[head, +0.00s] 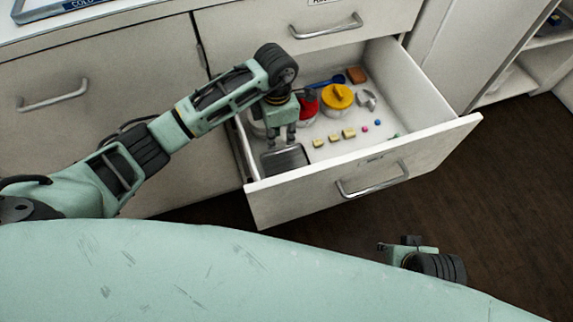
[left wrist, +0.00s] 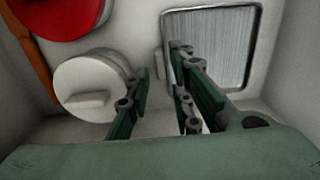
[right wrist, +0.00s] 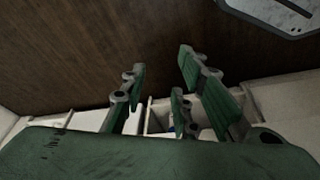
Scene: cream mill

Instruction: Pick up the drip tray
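The drip tray (head: 285,160) looks like the flat grey metal square at the front left corner of the open drawer (head: 345,147). In the left wrist view the tray (left wrist: 232,45) has a brushed face and a raised rim. My left gripper (head: 281,141) points down into the drawer just behind the tray. In the left wrist view its fingers (left wrist: 158,65) are apart with nothing between them. One finger overlaps the tray's left edge; I cannot tell whether it touches. My right gripper (right wrist: 160,75) is open and empty, away from the drawer, over the floor.
The drawer also holds a yellow-lidded pot (head: 337,97), a red-lidded pot (head: 308,108), a white-lidded jar (left wrist: 90,85), an orange-brown block (head: 356,75) and several small yellow blocks (head: 333,138). Drawer walls stand close to the tray. Dark floor (head: 500,190) is clear at right.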

